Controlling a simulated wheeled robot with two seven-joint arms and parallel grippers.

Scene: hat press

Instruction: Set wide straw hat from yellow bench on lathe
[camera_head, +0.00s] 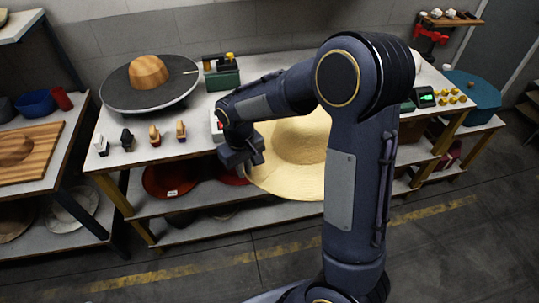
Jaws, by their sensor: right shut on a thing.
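The wide straw hat (292,178) is pale yellow with a very broad brim. It hangs tilted at the front of the yellow-legged bench (120,197), its crown and right side partly hidden by my right arm. My right gripper (254,165) is shut on the left edge of the hat's brim. A wooden crown-shaped block on a wide dark round disc (122,98), seemingly the lathe, is on the bench top at the left, apart from the hat. My left gripper is not in view.
Small block-like tools (155,136) line the bench's front left. A green toolbox (222,76) stands right of the disc. Red hats (168,181) lie on the lower shelf. The floor in front is clear.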

